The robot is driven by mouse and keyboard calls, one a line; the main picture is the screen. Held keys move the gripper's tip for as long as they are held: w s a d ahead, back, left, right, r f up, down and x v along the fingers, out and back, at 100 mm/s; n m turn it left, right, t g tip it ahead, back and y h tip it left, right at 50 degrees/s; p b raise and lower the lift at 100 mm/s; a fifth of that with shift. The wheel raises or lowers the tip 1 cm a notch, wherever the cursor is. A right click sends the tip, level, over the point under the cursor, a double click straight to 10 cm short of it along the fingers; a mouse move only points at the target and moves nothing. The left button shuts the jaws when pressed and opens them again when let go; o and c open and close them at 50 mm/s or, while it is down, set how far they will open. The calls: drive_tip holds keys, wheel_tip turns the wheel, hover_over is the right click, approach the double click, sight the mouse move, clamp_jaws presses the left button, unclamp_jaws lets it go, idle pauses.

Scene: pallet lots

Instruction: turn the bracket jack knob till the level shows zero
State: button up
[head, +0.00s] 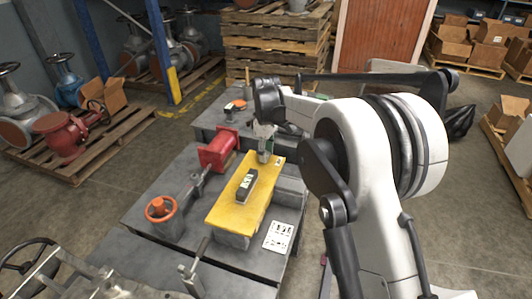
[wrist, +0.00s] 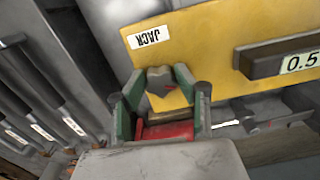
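The bracket is a yellow plate (head: 232,208) on the grey bench, with a white JACK label (wrist: 149,38) in the wrist view. A dark level (head: 252,177) lies on it; in the wrist view its display (wrist: 300,63) shows 0.5 at the right edge, possibly cut off. The grey jack knob (wrist: 159,77) has a small red mark and sits at the plate's edge. My gripper (wrist: 160,82) has its green-padded fingers on either side of the knob and looks shut on it. In the head view my gripper (head: 265,150) is at the plate's far end; the knob is hidden there.
A red vise-like block (head: 217,150) and an orange handwheel (head: 160,209) stand left of the plate. A white printed sheet (head: 279,237) lies at the bench's right. Stacked pallets (head: 275,45) are behind.

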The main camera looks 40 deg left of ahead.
drive_tip(key=c, duration=0.4)
drive_tip(key=m+p, duration=0.1)
drive_tip(key=m, duration=0.4)
drive_tip(key=shift+s+m, duration=0.15)
drive_tip(key=shift+m, duration=0.15)
drive_tip(key=shift+s+m, duration=0.1)
drive_tip(key=shift+m, duration=2)
drive_tip(key=o, duration=1.1)
